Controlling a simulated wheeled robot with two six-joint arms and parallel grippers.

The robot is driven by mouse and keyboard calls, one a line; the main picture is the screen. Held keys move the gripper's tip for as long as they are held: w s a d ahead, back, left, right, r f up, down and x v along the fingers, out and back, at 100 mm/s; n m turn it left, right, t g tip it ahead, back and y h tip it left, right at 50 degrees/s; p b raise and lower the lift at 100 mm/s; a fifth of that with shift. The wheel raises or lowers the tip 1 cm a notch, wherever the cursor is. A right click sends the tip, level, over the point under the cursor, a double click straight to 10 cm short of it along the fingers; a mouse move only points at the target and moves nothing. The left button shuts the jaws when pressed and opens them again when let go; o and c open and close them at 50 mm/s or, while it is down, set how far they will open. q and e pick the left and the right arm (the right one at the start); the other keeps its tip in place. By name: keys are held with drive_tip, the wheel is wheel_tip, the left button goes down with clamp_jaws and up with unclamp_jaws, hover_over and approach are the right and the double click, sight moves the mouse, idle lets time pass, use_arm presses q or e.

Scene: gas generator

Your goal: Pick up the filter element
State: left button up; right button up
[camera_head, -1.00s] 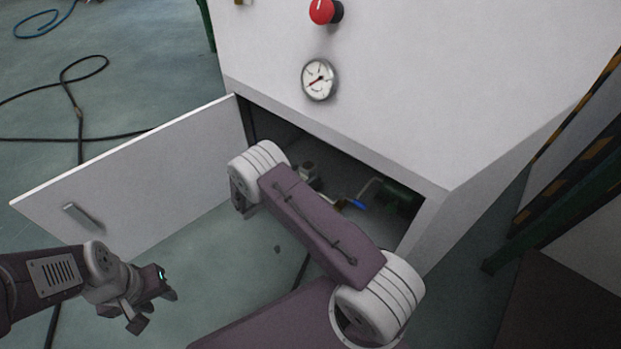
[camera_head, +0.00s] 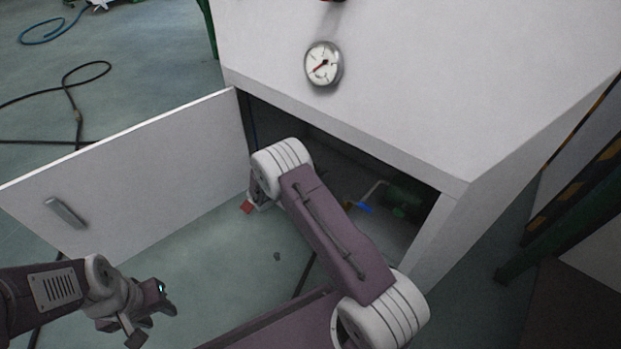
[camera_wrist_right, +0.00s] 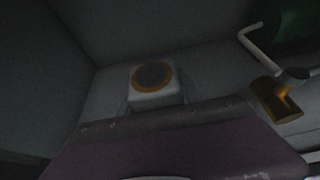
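In the right wrist view, a pale block with an orange ring around a dark round centre (camera_wrist_right: 153,78) sits inside a dim cabinet. It may be the filter element, but I cannot tell for sure. My right gripper (camera_head: 259,194) is at the cabinet's opening in the head view, largely hidden behind my own arm; its fingers cannot be made out. A small red piece (camera_head: 247,207) shows right beside it; whether it is held is unclear. My left gripper (camera_head: 154,309) is open and empty in front of the open door.
The white cabinet (camera_head: 400,100) has a gauge (camera_head: 323,64) on its face. Its door (camera_head: 130,165) stands open to the left. A blue-handled valve (camera_head: 365,207) and a green part (camera_head: 405,197) lie inside at the right. A brass fitting (camera_wrist_right: 272,98) is at right in the wrist view.

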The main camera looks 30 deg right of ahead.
clamp_jaws()
wheel_tip(320, 180, up, 5)
drive_tip(key=p, duration=0.4)
drive_tip(key=shift+f+p, duration=0.1)
drive_tip(key=shift+p, duration=0.2)
drive_tip(key=s+r+p, duration=0.6)
drive_tip(key=s+p, duration=0.2)
drive_tip(key=s, duration=0.3)
drive_tip(key=shift+s+a, duration=0.15)
drive_tip(key=shift+s, duration=0.2)
